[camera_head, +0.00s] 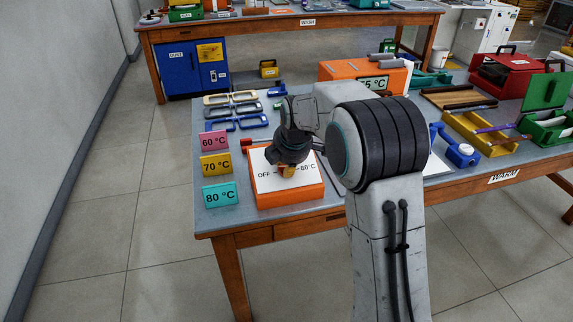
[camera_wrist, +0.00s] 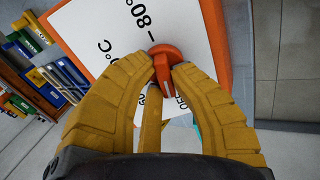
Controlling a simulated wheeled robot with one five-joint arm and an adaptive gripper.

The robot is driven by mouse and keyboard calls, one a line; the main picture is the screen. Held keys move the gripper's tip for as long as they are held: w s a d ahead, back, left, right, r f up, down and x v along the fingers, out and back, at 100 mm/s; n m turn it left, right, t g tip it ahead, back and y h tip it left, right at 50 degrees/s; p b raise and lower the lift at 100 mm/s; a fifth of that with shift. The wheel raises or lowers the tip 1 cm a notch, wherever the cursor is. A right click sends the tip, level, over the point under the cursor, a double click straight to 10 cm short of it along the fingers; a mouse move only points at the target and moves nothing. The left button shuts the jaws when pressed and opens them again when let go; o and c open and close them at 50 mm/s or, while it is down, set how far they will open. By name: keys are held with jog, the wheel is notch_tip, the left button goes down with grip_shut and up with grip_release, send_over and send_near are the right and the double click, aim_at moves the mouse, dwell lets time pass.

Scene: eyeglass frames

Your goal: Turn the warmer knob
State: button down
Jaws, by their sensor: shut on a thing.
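The warmer is an orange box (camera_head: 312,193) with a white dial panel (camera_head: 262,184) marked OFF at left and 80 °C at right, on the near left of the table. My gripper (camera_head: 288,172) points down over the middle of the panel and mostly hides the knob there. In the wrist view, the orange-red knob (camera_wrist: 165,51) sits on the white panel (camera_wrist: 88,22) between the yellow fingers of my gripper (camera_wrist: 166,72). The fingertips are closed on its raised grip. A white mark shows on the near end of the grip.
Pink 60 °C (camera_head: 214,141), yellow 70 °C (camera_head: 216,164) and teal 80 °C (camera_head: 220,194) cards stand left of the warmer. Several eyeglass frames (camera_head: 236,111) lie behind. An orange unit with a display (camera_head: 345,73) stands farther back. The floor at left is clear.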

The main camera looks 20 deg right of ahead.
dwell(0.3)
jog(key=c, duration=1.1)
grip_release()
jog(key=v, duration=1.2)
jog(key=shift+o, duration=0.3)
